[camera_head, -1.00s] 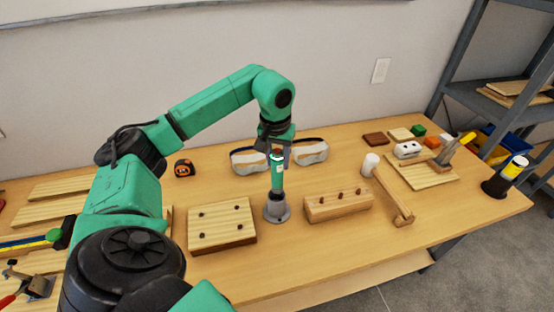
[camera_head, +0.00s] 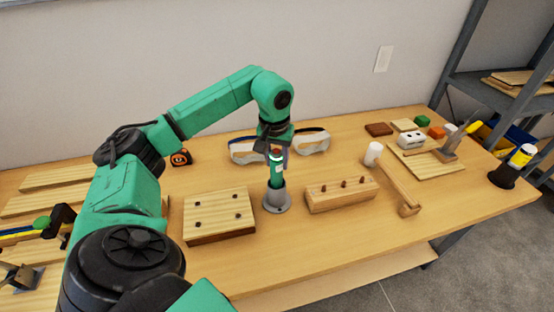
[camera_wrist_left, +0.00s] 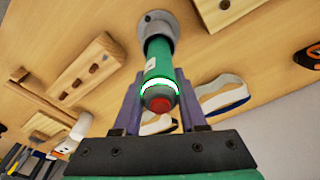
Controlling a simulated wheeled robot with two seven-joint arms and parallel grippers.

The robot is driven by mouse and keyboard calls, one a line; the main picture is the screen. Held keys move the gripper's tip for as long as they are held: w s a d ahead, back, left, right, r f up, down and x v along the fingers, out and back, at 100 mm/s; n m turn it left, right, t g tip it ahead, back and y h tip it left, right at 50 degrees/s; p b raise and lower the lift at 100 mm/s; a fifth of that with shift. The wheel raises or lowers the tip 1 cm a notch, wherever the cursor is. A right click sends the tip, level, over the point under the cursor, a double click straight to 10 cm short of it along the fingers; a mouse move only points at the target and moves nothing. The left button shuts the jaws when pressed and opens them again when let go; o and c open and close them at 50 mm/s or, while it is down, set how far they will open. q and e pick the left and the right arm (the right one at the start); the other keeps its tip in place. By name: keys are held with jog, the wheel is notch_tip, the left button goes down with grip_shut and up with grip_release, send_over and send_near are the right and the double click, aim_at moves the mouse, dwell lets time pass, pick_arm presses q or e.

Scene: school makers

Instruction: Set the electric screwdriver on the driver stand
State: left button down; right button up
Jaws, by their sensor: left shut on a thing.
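The electric screwdriver (camera_head: 276,171) is green with a red end cap and stands upright. Its lower end is inside the grey driver stand (camera_head: 277,201), a round-based holder on the table. My left gripper (camera_head: 275,151) is above the stand, shut on the screwdriver's upper part. In the left wrist view, the screwdriver (camera_wrist_left: 160,68) shows a glowing ring near its red cap, between the two fingers (camera_wrist_left: 158,92). The stand's grey base (camera_wrist_left: 153,19) shows beyond it; the tip inside is hidden. My right gripper is not in view.
A drilled wooden board (camera_head: 219,214) lies left of the stand, and a wooden block with pegs (camera_head: 341,195) lies to the right. Safety glasses (camera_head: 313,142) lie behind. A wooden mallet (camera_head: 399,191) and white cylinder (camera_head: 373,154) are farther right. Bare table lies in front.

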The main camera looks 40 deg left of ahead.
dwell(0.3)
pick_arm(q)
jog(key=shift+p, duration=0.35)
jog(key=shift+f+b, duration=0.5)
jog(key=shift+f, duration=0.2)
dwell(0.4)
jog(key=c, duration=0.7)
grip_release()
jog(key=shift+r, duration=0.1)
jog(key=shift+c, duration=0.2)
jog(key=r+p, duration=0.3)
jog(key=s+r+p, duration=0.1)
jog(key=r+p, duration=0.2)
jog(key=r, duration=0.1)
jog(key=r+p, duration=0.3)
jog(key=r, duration=0.1)
jog(key=shift+s+d, duration=0.2)
jog(key=shift+d, duration=0.15)
